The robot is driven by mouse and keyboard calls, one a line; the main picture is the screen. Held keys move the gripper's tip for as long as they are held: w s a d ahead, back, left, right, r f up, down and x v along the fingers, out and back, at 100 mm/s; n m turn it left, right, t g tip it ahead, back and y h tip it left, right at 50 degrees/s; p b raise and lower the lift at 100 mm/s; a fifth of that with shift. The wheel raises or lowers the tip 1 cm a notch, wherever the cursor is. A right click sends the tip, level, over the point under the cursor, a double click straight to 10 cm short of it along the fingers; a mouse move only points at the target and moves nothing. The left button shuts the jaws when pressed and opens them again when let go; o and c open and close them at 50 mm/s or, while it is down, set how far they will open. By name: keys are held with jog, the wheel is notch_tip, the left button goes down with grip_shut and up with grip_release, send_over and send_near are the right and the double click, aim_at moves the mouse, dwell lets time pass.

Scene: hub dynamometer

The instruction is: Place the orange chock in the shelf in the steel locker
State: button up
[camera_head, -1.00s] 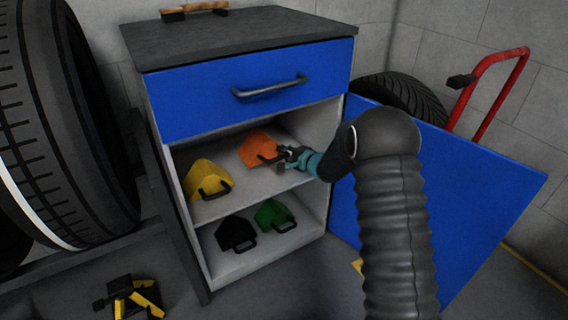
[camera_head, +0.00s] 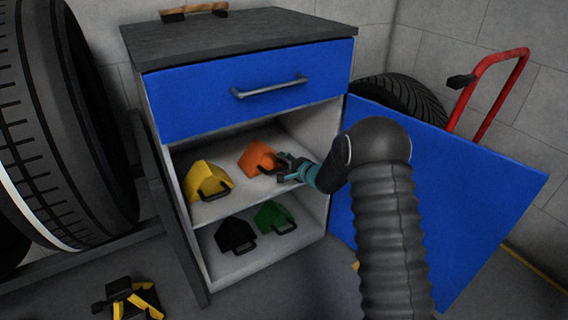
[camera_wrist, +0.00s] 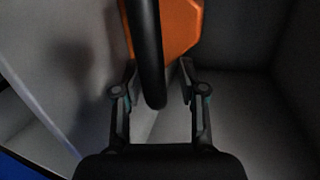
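The orange chock (camera_head: 259,158) is inside the steel locker (camera_head: 156,120), on its upper shelf (camera_head: 222,209), right of the yellow chock. It appears to rest on the shelf. My gripper (camera_head: 284,168) is at the chock's front right. In the wrist view, my gripper (camera_wrist: 158,75) has its two fingers apart, one on each side of the chock's black handle (camera_wrist: 147,50), with gaps showing on both sides. The orange body (camera_wrist: 181,28) lies just beyond the fingertips. In the head view, the chock's handle is mostly hidden by my gripper.
A yellow chock (camera_head: 206,181) shares the upper shelf. A black chock (camera_head: 235,234) and a green chock (camera_head: 273,216) stand on the lower shelf. The blue door (camera_head: 480,190) hangs open to the right, beside my arm. The blue drawer (camera_head: 230,92) above is shut.

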jog(key=s+d+r+n+h, duration=0.4)
jog(key=s+d+r+h, duration=0.6)
jog(key=s+d+r, duration=1.15)
jog(key=s+a+n+g, duration=0.1)
jog(key=s+n+g, duration=0.4)
jog(key=s, duration=2.4)
jog(key=shift+s+n+g+p, duration=0.3)
jog(key=shift+n+p, duration=0.05)
jog(key=shift+n, duration=0.55)
